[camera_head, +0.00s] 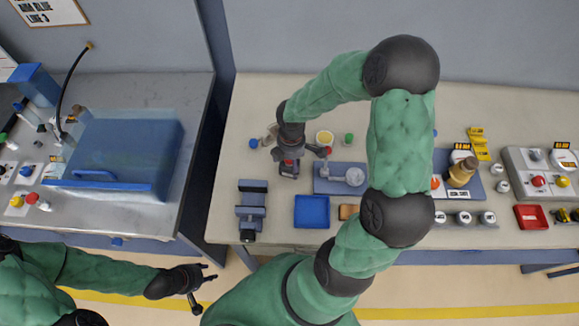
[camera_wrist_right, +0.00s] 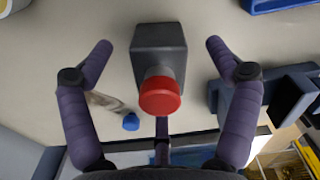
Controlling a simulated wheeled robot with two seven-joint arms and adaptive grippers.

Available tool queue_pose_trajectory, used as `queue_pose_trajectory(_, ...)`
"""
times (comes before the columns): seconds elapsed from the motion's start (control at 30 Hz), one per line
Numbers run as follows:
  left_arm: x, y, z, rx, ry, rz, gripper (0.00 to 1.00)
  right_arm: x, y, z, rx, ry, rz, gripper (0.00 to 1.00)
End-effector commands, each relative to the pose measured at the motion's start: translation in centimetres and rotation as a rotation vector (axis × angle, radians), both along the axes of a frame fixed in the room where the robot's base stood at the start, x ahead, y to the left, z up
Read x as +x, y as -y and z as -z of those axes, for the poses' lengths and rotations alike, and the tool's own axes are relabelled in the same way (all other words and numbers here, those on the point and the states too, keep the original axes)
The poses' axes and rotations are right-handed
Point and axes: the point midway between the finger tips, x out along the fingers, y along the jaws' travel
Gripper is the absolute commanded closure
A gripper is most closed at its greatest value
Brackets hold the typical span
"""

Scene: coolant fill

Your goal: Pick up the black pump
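A dark grey-black block with a round red knob, which looks like the black pump (camera_wrist_right: 160,50), lies between the spread fingers of my right gripper (camera_wrist_right: 158,58) in the right wrist view. Clear gaps show on both sides, and neither finger touches it there. In the head view the pump (camera_head: 288,169) is on the light table, just below my right gripper (camera_head: 299,152), which hides part of it. My right gripper is open. My left gripper (camera_head: 203,286) is empty, with fingers apart, over the floor in front of the tables.
A dark blue vise-like block (camera_head: 251,207) and a blue tray (camera_head: 312,212) are nearer the front edge. A blue-capped item (camera_wrist_right: 130,121) lies close to one right finger.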

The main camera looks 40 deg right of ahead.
Motion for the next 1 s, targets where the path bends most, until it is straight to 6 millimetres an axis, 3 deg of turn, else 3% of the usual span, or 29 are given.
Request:
queue_pose_trajectory(0.03,0.0,0.0,0.0,0.000,0.000,0.000,0.60,0.0,0.0,0.0,0.000,0.000,0.000,0.26)
queue_pose_trajectory(0.23,0.0,0.0,0.0,0.000,0.000,0.000,0.60,0.0,0.0,0.0,0.000,0.000,0.000,0.82)
queue_pose_trajectory(0.67,0.0,0.0,-0.2,0.000,0.000,0.000,0.60,0.0,0.0,-0.5,0.000,0.000,-0.001,0.84)
queue_pose_trajectory(1.0,0.0,0.0,-1.1,0.000,0.000,0.000,0.60,-0.4,-0.4,-4.1,-0.002,0.002,-0.001,0.84)
